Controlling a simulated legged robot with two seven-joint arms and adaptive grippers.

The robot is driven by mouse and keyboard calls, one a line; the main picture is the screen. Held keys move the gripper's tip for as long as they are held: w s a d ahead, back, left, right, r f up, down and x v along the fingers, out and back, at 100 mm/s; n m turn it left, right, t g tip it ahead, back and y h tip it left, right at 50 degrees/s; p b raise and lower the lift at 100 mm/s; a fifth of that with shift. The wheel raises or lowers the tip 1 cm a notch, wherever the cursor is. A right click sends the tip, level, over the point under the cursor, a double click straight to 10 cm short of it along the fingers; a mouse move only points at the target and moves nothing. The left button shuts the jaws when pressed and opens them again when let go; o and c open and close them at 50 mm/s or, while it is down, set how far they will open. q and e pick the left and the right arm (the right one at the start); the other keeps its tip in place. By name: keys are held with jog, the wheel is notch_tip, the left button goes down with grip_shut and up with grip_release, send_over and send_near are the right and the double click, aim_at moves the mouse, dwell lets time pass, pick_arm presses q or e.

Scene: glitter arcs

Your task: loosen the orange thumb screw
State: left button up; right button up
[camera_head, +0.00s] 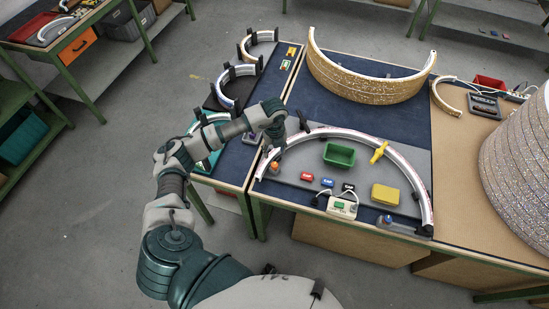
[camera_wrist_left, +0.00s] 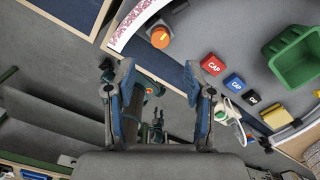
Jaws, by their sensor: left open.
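The orange thumb screw (camera_head: 275,166) sits near the left end of the white-edged arc (camera_head: 345,133) on a grey board. In the left wrist view the thumb screw (camera_wrist_left: 160,37) shows as an orange knob on a dark grey block. My left gripper (camera_head: 287,133) is above and slightly beyond it in the head view. In the left wrist view my left gripper's fingers (camera_wrist_left: 159,70) are spread wide with nothing between them. The knob is past the fingertips, apart from them. My right gripper is not identifiable in either view.
Red (camera_head: 307,176), blue (camera_head: 327,182) and black (camera_head: 348,187) cap blocks lie on the board. A green bin (camera_head: 339,155), a yellow block (camera_head: 385,194), a yellow tool (camera_head: 379,152) and a wired box (camera_head: 342,206) are also there. A large glittery arc (camera_head: 365,88) stands behind.

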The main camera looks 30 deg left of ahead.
pick_arm(q)
jog(key=shift+r, duration=1.4)
